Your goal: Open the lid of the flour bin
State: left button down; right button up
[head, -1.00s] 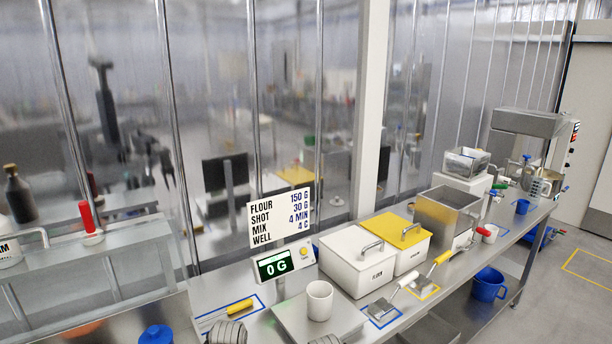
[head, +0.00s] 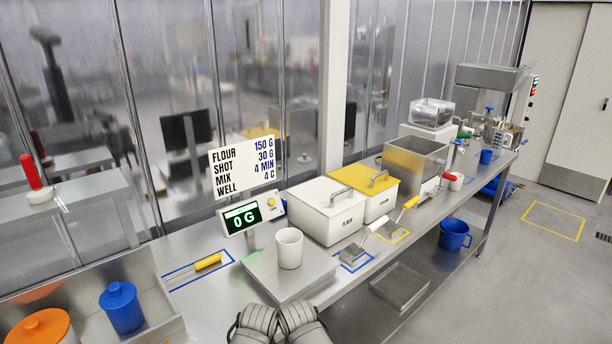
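The flour bin (head: 325,222) is a white box on the steel bench, right of the scale. Its white lid (head: 322,197) is shut and has a grey metal bar handle (head: 342,194) on top. Dark lettering on its front is too blurred to read now. Two grey ribbed parts of my arms show side by side at the bottom edge. No gripper fingers can be made out, and nothing of mine touches the bin.
A yellow-lidded white bin (head: 378,201) stands close against its right side. A white cup (head: 289,248) sits on the scale (head: 262,272) to the left. Scoops (head: 358,252) lie in front, in taped outlines. A steel tub (head: 416,160) stands farther right.

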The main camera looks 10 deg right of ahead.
aim_at(326, 189)
jog(key=i+l+u, duration=0.1)
jog(key=l, duration=0.55)
jog(key=i+l+u, duration=0.15)
jog(key=l, duration=0.45)
jog(key=l+u, duration=0.1)
jog(key=l, duration=0.55)
jog(key=i, duration=0.05)
